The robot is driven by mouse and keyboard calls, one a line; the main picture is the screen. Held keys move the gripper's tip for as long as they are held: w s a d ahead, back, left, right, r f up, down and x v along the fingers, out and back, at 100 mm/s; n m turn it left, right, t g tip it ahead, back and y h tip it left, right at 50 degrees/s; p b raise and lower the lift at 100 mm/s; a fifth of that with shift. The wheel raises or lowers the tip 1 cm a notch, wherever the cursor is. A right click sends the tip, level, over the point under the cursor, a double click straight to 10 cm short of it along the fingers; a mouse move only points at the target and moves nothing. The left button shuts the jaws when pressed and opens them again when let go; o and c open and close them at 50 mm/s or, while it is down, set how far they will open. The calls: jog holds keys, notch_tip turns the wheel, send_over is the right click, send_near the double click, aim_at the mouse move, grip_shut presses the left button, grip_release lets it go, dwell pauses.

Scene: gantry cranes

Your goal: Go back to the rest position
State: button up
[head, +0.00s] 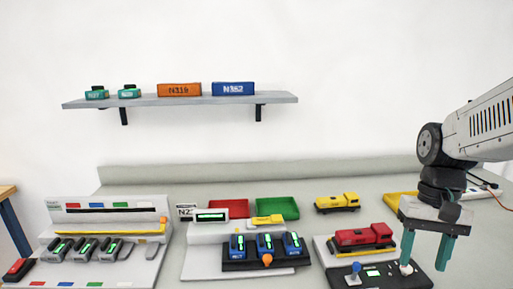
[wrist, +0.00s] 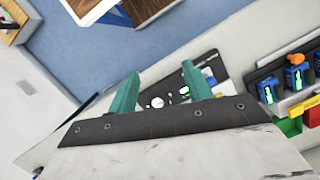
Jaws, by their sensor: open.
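My gripper (head: 428,248) is at the right of the head view, with its two teal fingers pointing down and spread apart. Nothing is between them that I can make out. In the head view the left finger overlaps a black control panel (head: 378,279) with a blue-topped lever and a white knob. In the wrist view the open fingers (wrist: 160,88) point toward the same dark panel (wrist: 185,92). I cannot tell how high the fingertips are above it.
A red toy truck (head: 363,237) stands behind the panel, and a yellow truck (head: 337,202) farther back. Blue devices (head: 265,245) sit in a black holder at the middle. A grey charging station (head: 105,235) is at left. A shelf (head: 190,101) hangs on the wall.

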jog(key=s+a+r+n+t+h, duration=0.1)
jog(key=s+a+r+n+t, duration=0.2)
jog(key=s+a, duration=0.4)
jog(key=s+r, duration=0.1)
jog(key=s, duration=0.2)
jog(key=shift+n+t, duration=0.3)
jog(key=shift+t, duration=0.1)
